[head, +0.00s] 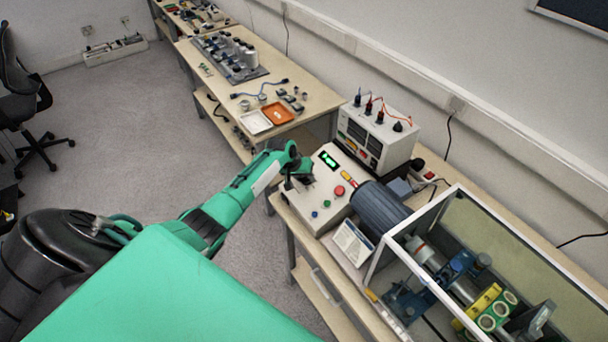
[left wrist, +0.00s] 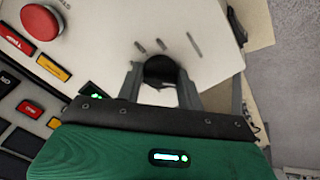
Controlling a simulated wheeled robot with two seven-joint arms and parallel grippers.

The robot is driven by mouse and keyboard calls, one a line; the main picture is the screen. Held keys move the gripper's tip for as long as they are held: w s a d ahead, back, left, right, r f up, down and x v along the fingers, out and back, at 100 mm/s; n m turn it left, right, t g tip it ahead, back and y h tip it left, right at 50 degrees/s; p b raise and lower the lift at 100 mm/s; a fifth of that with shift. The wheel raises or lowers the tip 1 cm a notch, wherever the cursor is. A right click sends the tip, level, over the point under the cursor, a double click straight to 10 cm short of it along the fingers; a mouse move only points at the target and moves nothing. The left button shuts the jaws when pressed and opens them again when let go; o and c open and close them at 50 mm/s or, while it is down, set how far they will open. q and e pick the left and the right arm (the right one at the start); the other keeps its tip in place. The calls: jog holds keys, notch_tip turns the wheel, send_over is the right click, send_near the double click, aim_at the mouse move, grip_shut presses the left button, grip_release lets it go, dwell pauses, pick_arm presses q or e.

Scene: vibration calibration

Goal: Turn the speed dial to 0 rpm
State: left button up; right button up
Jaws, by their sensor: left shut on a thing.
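The speed dial (left wrist: 160,70) is a round black knob on the white control box, seen in the left wrist view. My left gripper (left wrist: 160,88) is shut on it, one finger on each side. In the head view my left gripper (head: 301,178) reaches the left part of the control box (head: 324,189) and mostly hides the dial. A lit green display (head: 329,160) is on the same panel; its digits are too small to read. My right gripper is not in view.
A red mushroom button (head: 339,190), a green button (head: 313,214) and a blue button (head: 327,203) are close by on the panel. A white instrument (head: 372,140) with cables stands behind. A motor (head: 380,208) and a framed enclosure (head: 480,195) stand to the right.

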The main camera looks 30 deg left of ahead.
pick_arm(q)
jog(key=shift+n, duration=0.4)
jog(key=o, duration=1)
jog(key=shift+r, duration=0.1)
jog(key=b+v, duration=0.3)
jog(key=v, duration=1)
jog(key=shift+s+a+r, duration=0.15)
jog(key=shift+s+r, duration=0.05)
jog(key=shift+r, duration=0.05)
